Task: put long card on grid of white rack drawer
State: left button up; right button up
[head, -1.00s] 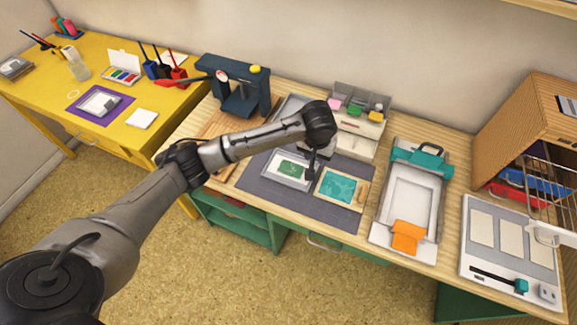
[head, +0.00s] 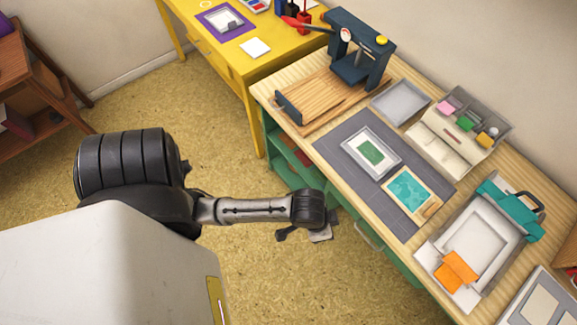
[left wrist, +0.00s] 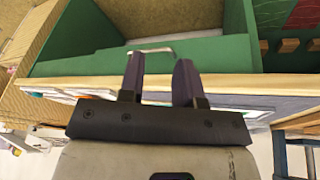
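My left gripper (head: 303,235) hangs low in front of the workbench, above the floor, in the head view. In the left wrist view my left gripper (left wrist: 160,80) has its two dark fingers apart with nothing between them. A green drawer front and its handle show beyond the fingers. The white rack drawer is out of view now. I cannot tell which card is the long card; a white board with pale panels (head: 540,303) is cut off at the lower right. My right gripper is not in view.
On the workbench are a grey mat (head: 342,134), a framed green card (head: 371,151), a teal block (head: 408,189), a teal-clamped white tray (head: 480,228) with orange pieces, a card organiser (head: 440,140) and a dark press (head: 360,50). A yellow table (head: 232,62) stands behind.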

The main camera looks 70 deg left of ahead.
pick_arm(q)
jog(key=shift+y, duration=0.7)
jog(key=s+a, duration=0.1)
jog(key=s, duration=0.1)
jog(key=s+a, duration=0.1)
jog(key=s, duration=0.2)
jog(key=s+a, duration=0.1)
jog(key=s, duration=0.2)
jog(key=shift+s+a+r, duration=0.2)
jog(key=shift+a+r, duration=0.05)
jog(key=shift+r, duration=0.15)
jog(key=shift+o, duration=0.5)
jog(key=shift+s+a+r, duration=0.1)
jog(key=shift+s+a, duration=0.25)
jog(key=shift+s, duration=0.1)
